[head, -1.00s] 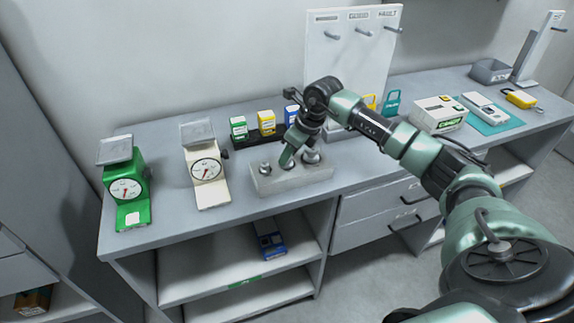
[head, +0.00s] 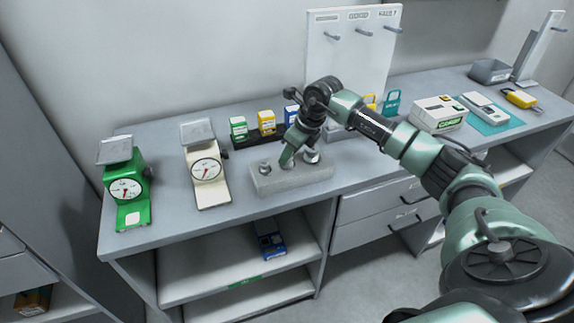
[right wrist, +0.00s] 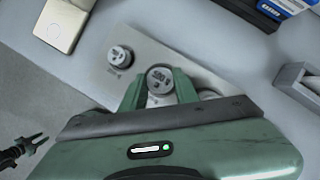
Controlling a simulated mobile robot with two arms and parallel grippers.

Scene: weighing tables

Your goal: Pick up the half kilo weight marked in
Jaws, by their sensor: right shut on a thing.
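A grey block (head: 300,184) on the table holds several round metal weights. The middle weight (right wrist: 160,77) has a marking on its top that looks like 500. My right gripper (head: 286,160) reaches down to the block, and in the right wrist view its green fingers (right wrist: 160,88) are shut on this weight. A smaller weight (right wrist: 120,55) stands to its left and another weight (head: 310,156) to its right, partly hidden in the wrist view. A dark pronged part, seemingly my left gripper (right wrist: 30,147), shows low at the left of the wrist view, its jaws unclear.
A cream scale (head: 206,170) and a green scale (head: 127,190) stand left of the block. Small boxes, including a yellow one (head: 267,122), stand in a dark rack behind it. A pegboard (head: 345,60) rises behind my arm. The table is clear in front of the scales.

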